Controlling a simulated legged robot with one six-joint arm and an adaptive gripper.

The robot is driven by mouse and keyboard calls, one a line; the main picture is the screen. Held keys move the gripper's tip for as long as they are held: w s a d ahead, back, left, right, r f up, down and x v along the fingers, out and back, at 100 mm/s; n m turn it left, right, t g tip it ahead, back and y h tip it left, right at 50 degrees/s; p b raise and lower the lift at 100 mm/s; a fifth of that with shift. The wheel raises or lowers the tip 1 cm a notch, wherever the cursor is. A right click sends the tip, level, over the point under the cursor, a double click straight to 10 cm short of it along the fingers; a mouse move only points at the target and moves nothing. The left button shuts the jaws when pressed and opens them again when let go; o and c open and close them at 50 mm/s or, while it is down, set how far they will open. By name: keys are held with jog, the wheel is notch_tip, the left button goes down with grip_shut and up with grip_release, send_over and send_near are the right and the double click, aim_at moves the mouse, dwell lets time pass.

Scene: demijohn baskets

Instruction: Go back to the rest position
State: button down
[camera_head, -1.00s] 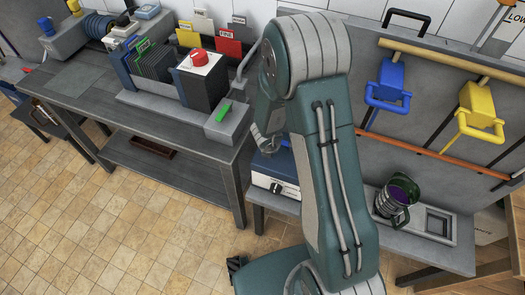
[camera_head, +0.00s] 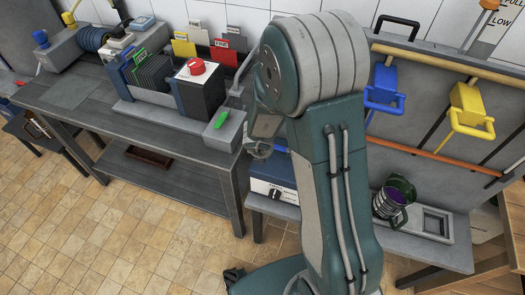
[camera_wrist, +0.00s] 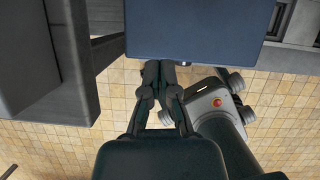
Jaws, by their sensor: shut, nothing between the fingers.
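My gripper (camera_wrist: 160,72) shows in the wrist view with its two fingers together and nothing between them. Its tips are in front of a flat dark blue surface (camera_wrist: 200,30); I cannot tell whether they touch it. In the head view my arm is folded in the middle of the picture. The gripper end is mostly hidden behind the arm, close to the blue and white box (camera_head: 275,180) on the low bench.
A dark workbench (camera_head: 70,90) with several devices, a red-knobbed box (camera_head: 200,88) and coloured cards stands left. Right is a grey panel with blue (camera_head: 385,85) and yellow (camera_head: 468,108) handles. Tiled floor is clear front left.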

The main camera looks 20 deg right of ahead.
jog(key=v, duration=0.3)
jog(key=shift+d+r, duration=0.15)
jog(key=shift+r, duration=0.2)
jog(key=s+a+r+n+t+y, duration=0.1)
jog(key=a+r+n+t+y, duration=0.2)
jog(key=r+n, duration=0.75)
jog(key=a+r+n+t+y, duration=0.2)
jog(key=a+r+n+y, duration=0.15)
jog(key=r+n, duration=0.7)
jog(key=s+d+r+n+g+h, duration=0.1)
jog(key=s+d+r+n+h, duration=0.1)
jog(key=s+n, duration=0.7)
jog(key=s+d+r+n+g+h, duration=0.2)
jog(key=s+d+n, duration=0.3)
jog(key=s+n, duration=0.4)
jog(key=n, duration=0.2)
jog(key=shift+s+n, duration=0.35)
jog(key=shift+n, duration=0.05)
